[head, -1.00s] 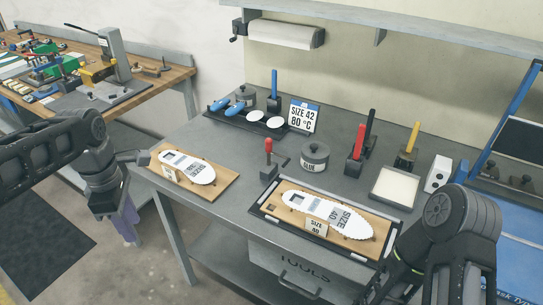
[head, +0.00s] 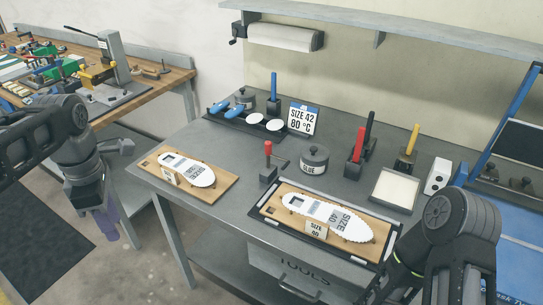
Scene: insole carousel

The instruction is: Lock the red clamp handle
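The red clamp handle (head: 268,148) stands upright on a dark clamp block (head: 268,174) in the middle of the grey table. It is behind the size 40 insole board (head: 270,209) and left of the glue pot. A thin dark arm shows beside the block; its contact with anything is too small to tell. My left gripper (head: 118,226) hangs at the left, beyond the table's left edge and well apart from the handle. Its purple fingers point down, and their gap is unclear. My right arm is at the lower right, with its gripper mostly hidden behind its own links.
A second insole board (head: 218,192) lies at the table's left. The glue pot (head: 314,160), red and black handled tools (head: 358,145), a pale tray (head: 396,188) and the size 42 sign (head: 303,118) stand farther back. A shelf (head: 400,32) runs above.

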